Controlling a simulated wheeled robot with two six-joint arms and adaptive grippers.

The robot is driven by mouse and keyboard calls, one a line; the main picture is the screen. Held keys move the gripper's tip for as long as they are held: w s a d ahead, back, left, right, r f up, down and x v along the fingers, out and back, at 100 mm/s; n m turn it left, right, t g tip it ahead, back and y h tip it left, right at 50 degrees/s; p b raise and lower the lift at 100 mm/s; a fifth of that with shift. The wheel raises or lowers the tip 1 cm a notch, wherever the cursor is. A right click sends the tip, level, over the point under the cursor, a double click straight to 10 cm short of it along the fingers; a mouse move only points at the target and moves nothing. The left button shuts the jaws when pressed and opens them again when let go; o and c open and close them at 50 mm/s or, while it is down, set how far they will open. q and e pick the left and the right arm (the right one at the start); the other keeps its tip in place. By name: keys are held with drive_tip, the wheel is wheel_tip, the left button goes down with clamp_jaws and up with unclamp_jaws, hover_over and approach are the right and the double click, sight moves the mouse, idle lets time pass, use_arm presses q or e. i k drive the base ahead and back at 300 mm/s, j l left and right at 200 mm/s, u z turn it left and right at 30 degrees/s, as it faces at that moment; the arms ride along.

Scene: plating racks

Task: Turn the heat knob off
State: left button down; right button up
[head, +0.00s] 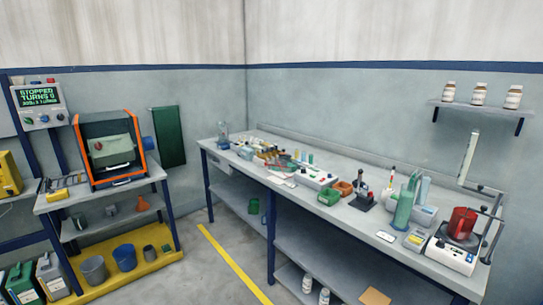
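A white hotplate-like device (452,257) stands at the right end of the long bench, with a red vessel (463,223) on top. Small dark marks show on its front face; they are too small to tell which is the heat knob or how it is set. Neither of my grippers is in the head view.
The long bench (345,215) is crowded; the floor (200,270) in front is clear.

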sight(440, 243)
drive_tip(key=z, duration=1.3)
